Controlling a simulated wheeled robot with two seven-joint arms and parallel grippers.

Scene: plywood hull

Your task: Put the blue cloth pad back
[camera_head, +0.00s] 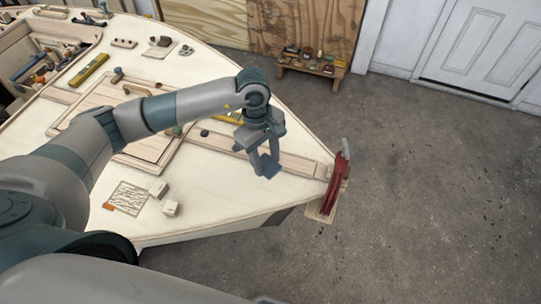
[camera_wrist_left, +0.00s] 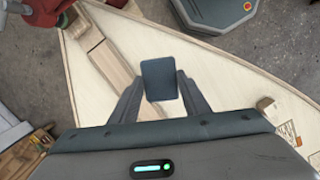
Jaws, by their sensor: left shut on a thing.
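The blue cloth pad (camera_wrist_left: 160,80) is a small dark blue-grey rectangle between the fingertips of my left gripper (camera_wrist_left: 160,92) in the left wrist view. In the head view the pad (camera_head: 267,165) shows at the lower end of my left gripper (camera_head: 263,156), which points down over the pale pointed end of the plywood hull (camera_head: 225,185). The fingers are shut on the pad. I cannot tell the exact height of the pad above the deck. My right gripper is not in view.
A red fitting (camera_head: 337,185) stands at the hull's tip. Small pale blocks (camera_head: 171,208) and a patterned card (camera_head: 127,198) lie on the near deck. A yellow level (camera_head: 88,71) and a tool-filled opening are farther left. A low bench (camera_head: 312,67) stands by the wall.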

